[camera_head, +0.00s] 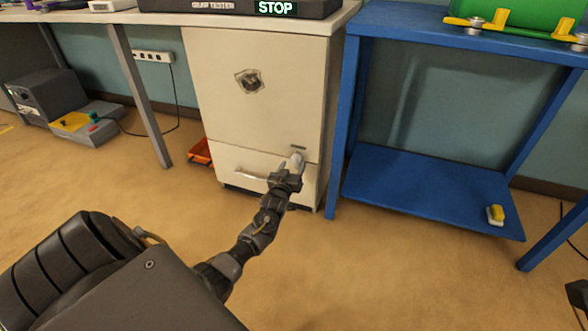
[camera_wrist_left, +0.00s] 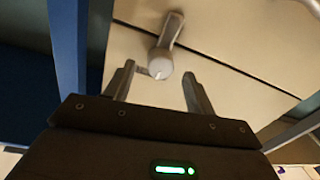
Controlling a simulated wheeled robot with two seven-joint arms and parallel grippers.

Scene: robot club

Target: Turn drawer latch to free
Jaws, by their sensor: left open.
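The drawer latch (camera_head: 297,161) is a pale grey knob with a lever, on the front of a cream cabinet near the top right of its lower drawer (camera_head: 227,166). In the left wrist view the latch's round knob (camera_wrist_left: 161,65) faces me, with its lever running up and slightly right. My left gripper (camera_head: 291,173) is at the latch and partly covers it in the head view. Its two fingers (camera_wrist_left: 159,73) are open, with the knob between their tips; I cannot tell whether they touch it.
The drawer has a pale bar handle (camera_head: 250,175) left of the latch. A blue shelf unit (camera_head: 337,150) stands close to the cabinet's right, with a yellow-and-white block (camera_head: 495,215) on its lower shelf. An orange tray (camera_head: 201,152) lies left of the cabinet. The floor in front is clear.

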